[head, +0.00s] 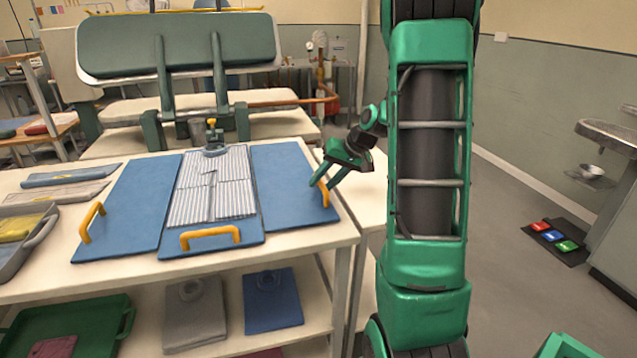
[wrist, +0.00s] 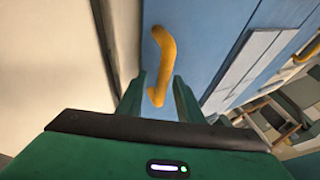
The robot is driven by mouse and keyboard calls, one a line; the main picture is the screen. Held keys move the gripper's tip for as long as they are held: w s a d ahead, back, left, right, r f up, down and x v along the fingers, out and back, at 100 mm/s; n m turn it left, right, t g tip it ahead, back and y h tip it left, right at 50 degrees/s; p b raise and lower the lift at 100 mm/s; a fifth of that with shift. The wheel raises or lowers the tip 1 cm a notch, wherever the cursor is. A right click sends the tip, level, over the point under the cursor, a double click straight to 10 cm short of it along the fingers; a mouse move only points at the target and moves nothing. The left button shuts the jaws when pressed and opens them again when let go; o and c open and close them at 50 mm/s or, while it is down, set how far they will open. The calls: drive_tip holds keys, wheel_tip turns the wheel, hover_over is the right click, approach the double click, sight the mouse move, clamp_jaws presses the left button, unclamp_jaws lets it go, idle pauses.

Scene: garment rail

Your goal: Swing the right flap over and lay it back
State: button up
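The folding board lies flat on the table, with a striped garment (head: 212,185) on its middle. The right flap (head: 285,180) is a blue panel lying flat, with a yellow handle (head: 326,196) at its outer edge. My gripper (head: 321,185) is at that handle, reaching down from above. In the wrist view the open fingers (wrist: 158,88) stand on either side of the handle (wrist: 165,55), with gaps showing beside it. The left flap (head: 135,205) and the front flap (head: 210,251) also lie flat, each with a yellow handle.
A grey tray (head: 30,262) and flat blue and beige pieces lie left of the board. A garment press (head: 180,50) stands behind the table. A lower shelf holds folded shirts (head: 272,300) and a green tray (head: 62,335).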

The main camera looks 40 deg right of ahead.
drive_tip(key=shift+s+r, duration=0.1)
drive_tip(key=v, duration=1)
drive_tip(key=shift+r, duration=0.25)
drive_tip(key=shift+s+d, duration=0.1)
drive_tip(key=s+a+f+g+h, duration=0.1)
drive_tip(key=s+a+f+g, duration=0.1)
drive_tip(key=s+a, duration=0.5)
drive_tip(key=s+a+f+g+h, duration=0.1)
drive_tip(key=s+a+f+g, duration=0.2)
drive_tip(key=s+a, duration=0.5)
drive_tip(key=s+g, duration=0.1)
drive_tip(key=s, duration=1.1)
drive_tip(key=shift+s+a+m+h, duration=0.2)
drive_tip(key=shift+s+m+h, duration=0.1)
